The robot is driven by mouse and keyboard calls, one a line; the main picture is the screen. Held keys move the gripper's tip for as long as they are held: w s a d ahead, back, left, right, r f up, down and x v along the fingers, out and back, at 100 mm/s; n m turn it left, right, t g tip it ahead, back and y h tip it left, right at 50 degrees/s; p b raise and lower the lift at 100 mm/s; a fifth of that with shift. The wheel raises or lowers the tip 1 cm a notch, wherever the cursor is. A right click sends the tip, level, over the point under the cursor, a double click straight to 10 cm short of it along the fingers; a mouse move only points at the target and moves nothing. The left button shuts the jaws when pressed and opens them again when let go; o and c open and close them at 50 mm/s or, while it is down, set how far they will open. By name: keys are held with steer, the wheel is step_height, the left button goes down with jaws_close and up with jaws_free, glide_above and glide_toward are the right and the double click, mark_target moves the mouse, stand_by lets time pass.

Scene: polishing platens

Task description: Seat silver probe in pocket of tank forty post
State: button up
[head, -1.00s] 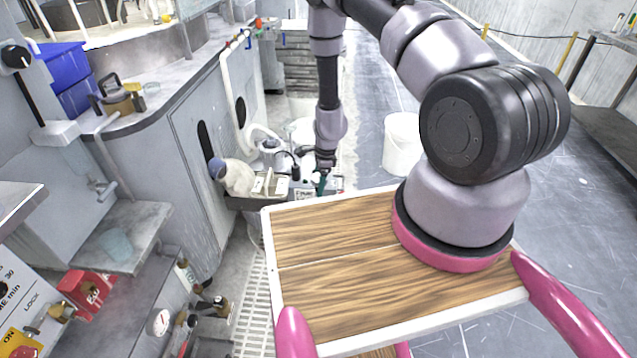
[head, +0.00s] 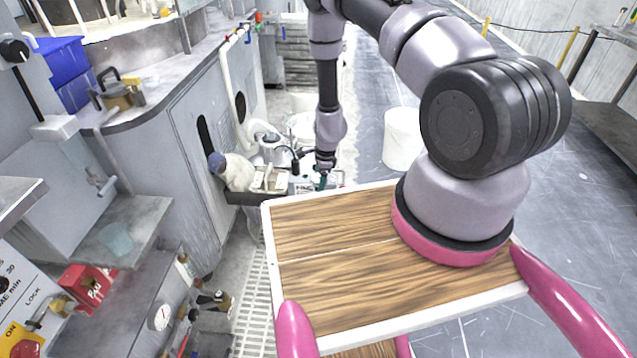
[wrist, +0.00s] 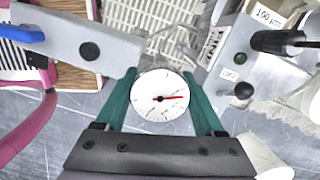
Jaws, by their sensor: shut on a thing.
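In the wrist view, my gripper (wrist: 160,76) has green fingers closed on the two sides of a round dial (wrist: 160,98). The dial has a white face, a silver rim and a red needle. It looks like the head of the silver probe; no stem shows. In the head view, my gripper (head: 322,181) is small and far off, over the cluttered bench end, and the dial cannot be made out. I cannot tell which thing is the tank forty post, and no pocket is clearly visible.
In the wrist view, a grey plate with a black knob (wrist: 85,45) lies left, and a grey box (wrist: 236,70) with labels and a black-handled tool stands right. In the head view, a white bucket (head: 402,140) stands on the floor; a wooden board (head: 340,290) is in front.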

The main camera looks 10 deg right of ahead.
steer(key=shift+f, duration=0.65)
steer(key=o, duration=1.4)
steer(key=shift+r, duration=0.1)
steer(key=r, duration=0.3)
steer(key=d+r, duration=0.1)
steer(key=r, duration=0.6)
steer(key=shift+d+r, duration=0.25)
steer(key=shift+d, duration=0.05)
